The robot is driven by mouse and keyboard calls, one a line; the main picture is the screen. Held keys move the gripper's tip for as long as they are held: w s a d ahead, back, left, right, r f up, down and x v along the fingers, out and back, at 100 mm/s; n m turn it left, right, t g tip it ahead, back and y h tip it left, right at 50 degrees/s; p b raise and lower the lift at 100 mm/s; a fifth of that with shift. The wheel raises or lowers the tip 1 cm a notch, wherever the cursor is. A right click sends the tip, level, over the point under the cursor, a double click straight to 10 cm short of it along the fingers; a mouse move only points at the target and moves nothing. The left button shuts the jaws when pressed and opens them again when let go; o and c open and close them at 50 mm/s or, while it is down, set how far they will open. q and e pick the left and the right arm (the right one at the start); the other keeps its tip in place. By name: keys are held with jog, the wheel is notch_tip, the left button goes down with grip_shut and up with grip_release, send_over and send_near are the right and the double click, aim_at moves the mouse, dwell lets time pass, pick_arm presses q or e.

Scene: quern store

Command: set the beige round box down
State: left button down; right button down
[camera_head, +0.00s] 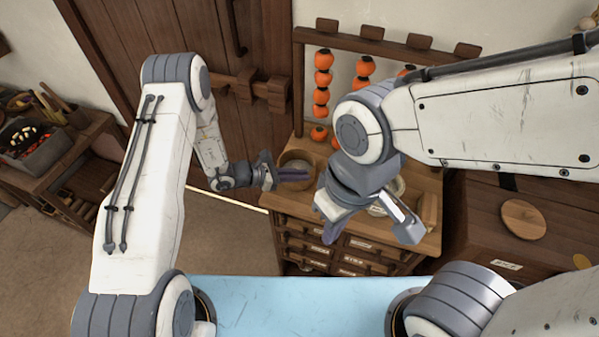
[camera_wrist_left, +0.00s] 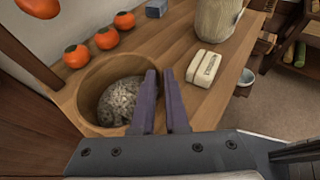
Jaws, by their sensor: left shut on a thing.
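The beige round box (camera_wrist_left: 98,72) is an open, round wooden container with a grey, rough-looking lump inside. In the head view the box (camera_head: 296,156) is at the left end of the drawer cabinet's top. My left gripper (camera_head: 292,173) is at its near side. In the left wrist view the gripper's purple fingers (camera_wrist_left: 161,75) are shut on the box's wall, one on the inner side. I cannot tell whether its base touches the top.
The cabinet top (camera_wrist_left: 215,105) has a pale block (camera_wrist_left: 205,67), a beige jar (camera_wrist_left: 215,18) and several orange fruits (camera_wrist_left: 106,38) near the box. A rack of hanging orange fruits (camera_head: 322,78) stands behind. A crate with a round wooden lid (camera_head: 523,218) is at the right.

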pick_arm(q)
jog(key=c, duration=0.9)
grip_release()
jog(key=shift+f, duration=0.1)
jog(key=shift+a, duration=0.1)
jog(key=b+v, duration=0.4)
jog(key=v, duration=0.7)
jog(key=s+d+r+m+g+y, duration=0.2)
jog(key=s+d+r+m+g, duration=0.25)
jog(key=s+m, duration=0.3)
jog(key=s+d+r+m+g+y, duration=0.2)
jog(key=s+d+r+m+g, duration=0.2)
jog(key=s+d+r+m, duration=0.25)
jog(key=s+a+r+m+t+y, duration=0.1)
jog(key=s+m+y, duration=0.1)
jog(key=m, duration=0.3)
jog(key=s+a+r+m+t+y, duration=0.1)
jog(key=s+a+r+m+y, duration=0.1)
jog(key=s+m, duration=0.3)
jog(key=s+a+r+m+t+y, duration=0.2)
jog(key=s+m+y, duration=0.1)
jog(key=s+m, duration=0.1)
jog(key=shift+s+a+m, duration=0.1)
jog(key=shift+a+m, duration=0.15)
jog(key=shift+m, duration=0.45)
